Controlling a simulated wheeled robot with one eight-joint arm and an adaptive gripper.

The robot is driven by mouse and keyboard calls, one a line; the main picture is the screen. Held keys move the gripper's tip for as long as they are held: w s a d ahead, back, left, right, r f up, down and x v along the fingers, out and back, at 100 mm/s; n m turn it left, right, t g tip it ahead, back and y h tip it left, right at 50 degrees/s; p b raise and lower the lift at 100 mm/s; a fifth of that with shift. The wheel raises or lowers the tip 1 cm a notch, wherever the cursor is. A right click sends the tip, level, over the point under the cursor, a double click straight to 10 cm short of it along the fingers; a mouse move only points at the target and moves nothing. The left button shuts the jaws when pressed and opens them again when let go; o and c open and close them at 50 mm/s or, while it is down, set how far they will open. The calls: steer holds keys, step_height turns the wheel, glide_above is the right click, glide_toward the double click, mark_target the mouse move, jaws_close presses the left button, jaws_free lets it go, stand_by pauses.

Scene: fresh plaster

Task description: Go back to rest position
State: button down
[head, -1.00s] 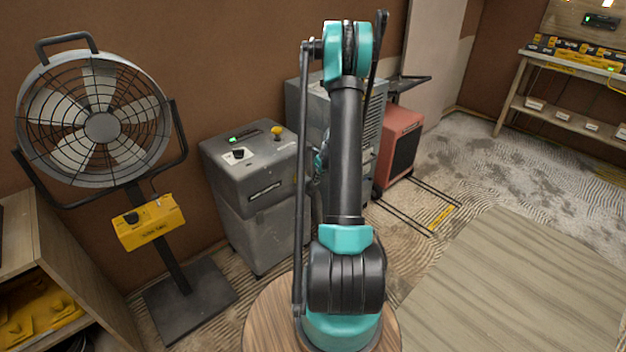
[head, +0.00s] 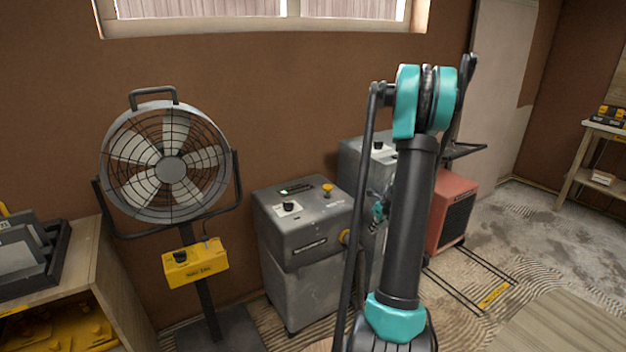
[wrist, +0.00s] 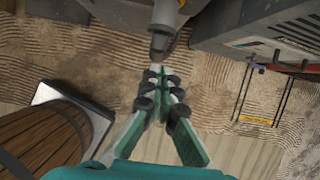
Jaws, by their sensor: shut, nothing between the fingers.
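My gripper (wrist: 158,72) shows in the wrist view with its green fingers together and nothing between them. Its tips point toward a dark grey spout-like part (wrist: 163,32) with a yellow band, just beyond them; I cannot tell whether they touch. In the head view my raised arm stands right of centre, and the gripper is mostly hidden behind it. A grey machine (head: 300,235) with a green light, a black knob and a yellow button stands left of the arm.
A round fan (head: 170,165) with a yellow control box (head: 195,263) stands at left. A red heater-like unit (head: 455,205) is right of the arm. A wooden shelf (head: 100,245) fills the lower left. Textured floor (head: 500,225) lies open at right.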

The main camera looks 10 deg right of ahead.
steer(key=s+a+r+n+h, duration=0.1)
steer(key=s+a+r+n, duration=0.3)
steer(key=s+a+n, duration=0.35)
steer(key=s+a+r+n, duration=0.5)
steer(key=s+a+n, duration=0.15)
steer(key=n, duration=0.25)
steer(key=s+a+n, duration=0.3)
steer(key=s+n, duration=0.4)
steer(key=s+a+n, duration=0.4)
steer(key=s+n, duration=0.3)
steer(key=n, duration=0.1)
steer(key=shift+s+a+f+h, duration=0.2)
steer(key=shift+s+f+h, duration=0.15)
steer(key=shift+f, duration=0.1)
